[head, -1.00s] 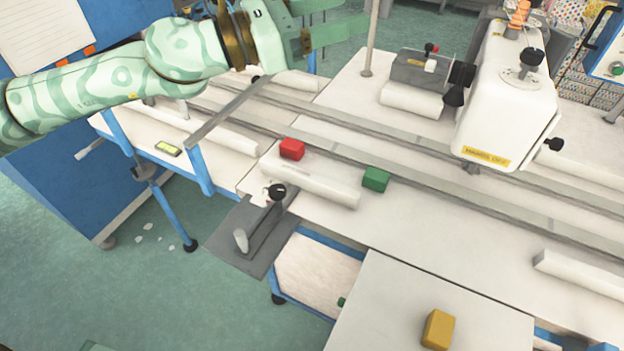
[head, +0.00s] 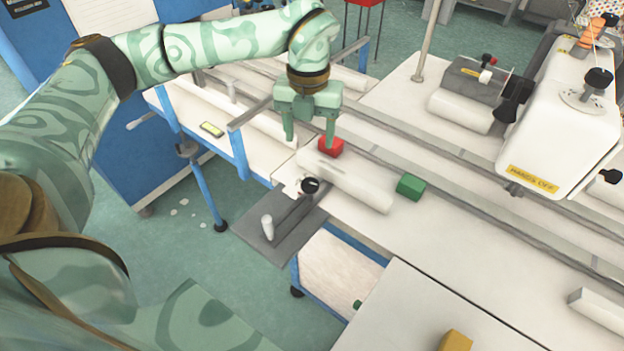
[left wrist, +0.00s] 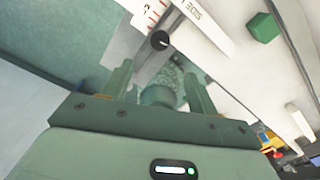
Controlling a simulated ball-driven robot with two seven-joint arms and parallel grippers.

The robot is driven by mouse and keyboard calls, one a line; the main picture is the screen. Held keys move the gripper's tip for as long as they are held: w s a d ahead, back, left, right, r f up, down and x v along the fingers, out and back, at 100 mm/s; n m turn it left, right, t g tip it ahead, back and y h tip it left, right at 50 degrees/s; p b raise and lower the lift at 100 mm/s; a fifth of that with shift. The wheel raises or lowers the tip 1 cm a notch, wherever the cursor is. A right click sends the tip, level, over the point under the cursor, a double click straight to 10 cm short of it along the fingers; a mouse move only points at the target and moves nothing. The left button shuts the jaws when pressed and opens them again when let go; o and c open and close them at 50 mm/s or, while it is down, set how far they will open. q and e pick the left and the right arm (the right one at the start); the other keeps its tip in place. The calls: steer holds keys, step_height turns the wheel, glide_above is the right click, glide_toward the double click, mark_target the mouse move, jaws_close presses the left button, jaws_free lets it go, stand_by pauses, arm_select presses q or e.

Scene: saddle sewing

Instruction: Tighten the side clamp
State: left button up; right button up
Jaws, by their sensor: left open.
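The side clamp shows in the head view as a grey plate (head: 262,238) at the table's near left edge. It has a round black knob (head: 310,185) and a pale upright handle (head: 267,227). My right gripper is out of view.
A red block (head: 331,147) sits close by the left gripper's right finger. A white roller (head: 350,183) and a green block (head: 411,186) lie to the right. Long grey rails (head: 450,190) cross the table. A white machine head (head: 560,120) stands at the right.

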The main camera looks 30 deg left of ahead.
mark_target(310, 183)
arm_select(q)
step_height(310, 183, down, 14)
steer(key=b, duration=0.3)
steer(key=shift+r, duration=0.1)
steer(key=c, duration=1)
